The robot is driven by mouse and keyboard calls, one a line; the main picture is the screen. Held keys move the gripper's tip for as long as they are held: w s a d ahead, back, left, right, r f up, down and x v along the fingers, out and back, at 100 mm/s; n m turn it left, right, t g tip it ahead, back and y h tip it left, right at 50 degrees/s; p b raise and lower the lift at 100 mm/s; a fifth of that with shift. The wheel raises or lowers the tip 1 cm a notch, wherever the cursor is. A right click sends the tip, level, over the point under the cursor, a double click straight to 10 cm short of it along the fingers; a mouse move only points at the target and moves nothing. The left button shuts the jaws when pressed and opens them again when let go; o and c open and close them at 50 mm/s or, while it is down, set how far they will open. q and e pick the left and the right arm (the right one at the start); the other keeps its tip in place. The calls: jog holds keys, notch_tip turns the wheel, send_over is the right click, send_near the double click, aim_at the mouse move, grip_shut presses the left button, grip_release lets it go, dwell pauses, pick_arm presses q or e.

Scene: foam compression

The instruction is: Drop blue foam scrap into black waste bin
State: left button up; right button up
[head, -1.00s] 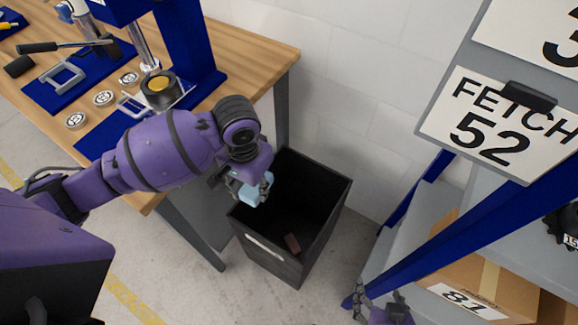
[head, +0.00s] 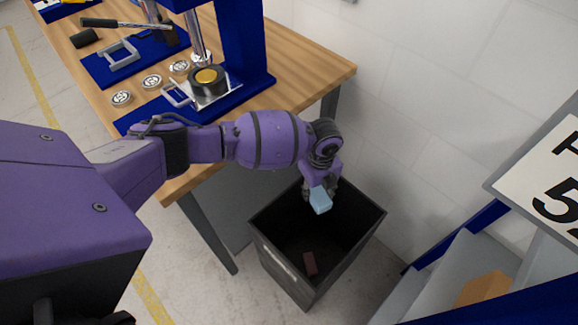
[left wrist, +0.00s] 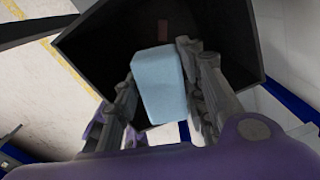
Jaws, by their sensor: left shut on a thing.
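The blue foam scrap (head: 320,200) is a small light-blue block held in my left gripper (head: 320,192), over the opening of the black waste bin (head: 275,262). In the left wrist view the foam (left wrist: 158,85) sits between the two fingers of my left gripper (left wrist: 160,90), which are shut on it. The bin's dark interior (left wrist: 100,40) shows beyond the foam. The bin stands on the floor and holds a small reddish-brown piece (head: 310,264) at its bottom. My right gripper is not in view.
A wooden workbench (head: 325,72) with a blue press (head: 245,45) and several round metal discs stands at the left, beside the bin. A white wall (head: 400,110) is behind the bin. A shelf rack with blue posts (head: 455,235) is at the right.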

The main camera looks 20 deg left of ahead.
aim_at(317, 190)
pick_arm(q)
notch_tip(317, 190, down, 5)
jog(key=b, duration=0.2)
jog(key=shift+b, duration=0.4)
jog(key=shift+w+f, duration=0.15)
jog(key=shift+f, duration=0.2)
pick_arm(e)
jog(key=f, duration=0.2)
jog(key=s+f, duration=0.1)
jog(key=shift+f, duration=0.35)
pick_arm(q)
jog(key=shift+r, duration=0.1)
jog(key=o, duration=0.9)
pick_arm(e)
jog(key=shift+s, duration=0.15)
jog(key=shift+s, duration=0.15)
pick_arm(q)
notch_tip(317, 190, up, 12)
